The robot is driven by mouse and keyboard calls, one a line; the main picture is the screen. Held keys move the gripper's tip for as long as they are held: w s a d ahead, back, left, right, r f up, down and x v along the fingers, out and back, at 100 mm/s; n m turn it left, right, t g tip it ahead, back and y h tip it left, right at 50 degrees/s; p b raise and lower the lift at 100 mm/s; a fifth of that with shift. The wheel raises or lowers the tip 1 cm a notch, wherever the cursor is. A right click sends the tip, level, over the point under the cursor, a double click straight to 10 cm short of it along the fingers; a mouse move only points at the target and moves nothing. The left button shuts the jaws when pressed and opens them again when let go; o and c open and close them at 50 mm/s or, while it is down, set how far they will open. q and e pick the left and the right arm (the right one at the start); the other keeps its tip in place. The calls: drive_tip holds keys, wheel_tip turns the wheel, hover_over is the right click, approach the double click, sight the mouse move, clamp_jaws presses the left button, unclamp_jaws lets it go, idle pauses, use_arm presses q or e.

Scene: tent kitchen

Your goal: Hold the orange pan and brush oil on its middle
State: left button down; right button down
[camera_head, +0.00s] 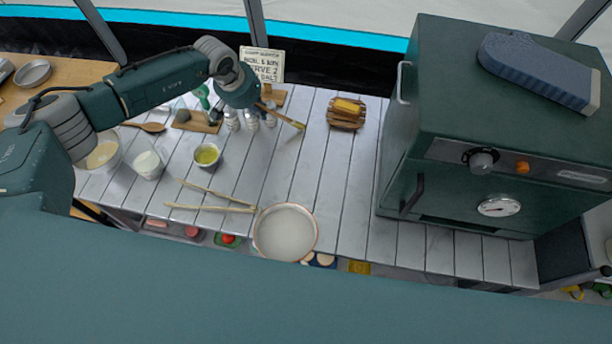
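The pan (285,234) stands at the front edge of the white plank counter. My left gripper (252,104) is above the back of the counter, behind the bowl and well away from the pan. It appears shut on a brush (285,117) with a thin wooden handle that points to the right and down. Its fingers are partly hidden. My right gripper is not in view.
Two wooden sticks (212,208) lie left of the pan. Small shakers (250,120) stand under my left gripper. A board with a yellow block (347,108) lies at the back. A green oven (470,180) fills the right. The counter's middle is clear.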

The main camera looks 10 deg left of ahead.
use_arm(q)
wheel_tip(320, 180, up, 6)
drive_tip(key=shift+f, duration=0.1)
idle(0.5)
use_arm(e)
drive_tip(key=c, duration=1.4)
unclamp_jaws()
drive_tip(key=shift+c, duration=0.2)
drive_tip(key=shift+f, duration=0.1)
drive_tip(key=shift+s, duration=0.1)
